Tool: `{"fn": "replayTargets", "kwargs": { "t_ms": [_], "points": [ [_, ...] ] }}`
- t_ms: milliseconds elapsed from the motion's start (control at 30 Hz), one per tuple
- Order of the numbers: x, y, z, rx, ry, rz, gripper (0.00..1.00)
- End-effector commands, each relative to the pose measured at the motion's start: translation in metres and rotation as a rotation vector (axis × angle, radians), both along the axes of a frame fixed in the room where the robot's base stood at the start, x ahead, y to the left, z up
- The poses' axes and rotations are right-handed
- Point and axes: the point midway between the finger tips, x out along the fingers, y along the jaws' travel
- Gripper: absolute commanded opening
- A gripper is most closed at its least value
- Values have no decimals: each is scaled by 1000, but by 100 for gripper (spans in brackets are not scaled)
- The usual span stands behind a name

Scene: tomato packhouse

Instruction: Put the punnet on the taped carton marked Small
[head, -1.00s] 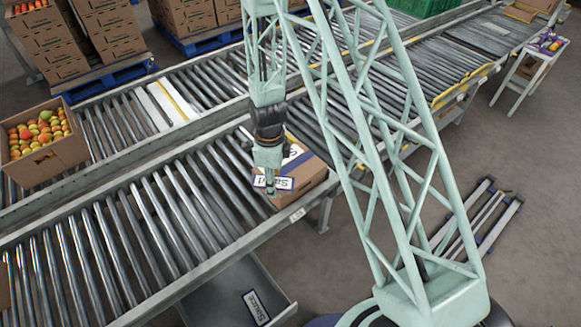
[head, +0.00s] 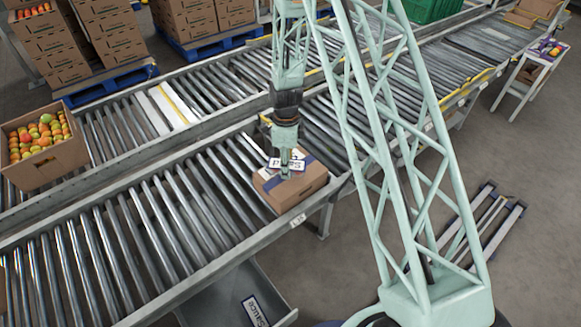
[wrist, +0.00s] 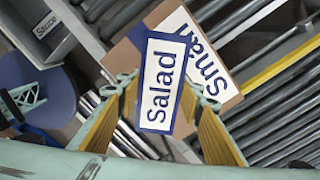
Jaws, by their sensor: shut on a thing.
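My gripper (wrist: 165,112) is shut on a blue-edged item with a white face marked Salad (wrist: 163,88); it also shows in the head view (head: 286,164). No open punnet shape can be made out, so I cannot tell if this is the punnet. The brown carton marked Small (wrist: 221,83) lies behind the held item in the wrist view, which hides part of its top. In the head view this carton (head: 298,194) stands on the near roller conveyor below my gripper. I cannot tell whether the item touches it.
The near roller conveyor (head: 170,225) has bare rollers left of the carton. An open box of tomatoes (head: 62,158) stands at left. A grey tray marked Sauce (head: 215,300) is below the conveyor's front edge. A small white table (head: 536,58) stands at far right.

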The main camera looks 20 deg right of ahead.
Motion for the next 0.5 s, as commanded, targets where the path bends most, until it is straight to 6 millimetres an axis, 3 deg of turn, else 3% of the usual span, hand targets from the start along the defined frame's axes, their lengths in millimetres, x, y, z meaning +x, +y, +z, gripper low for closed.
{"fn": "replayTargets", "kwargs": {
  "t_ms": [200,500],
  "points": [
    [19,-15,-3,0,1,0,22],
    [23,-17,-3,0,0,0,22]
  ]
}}
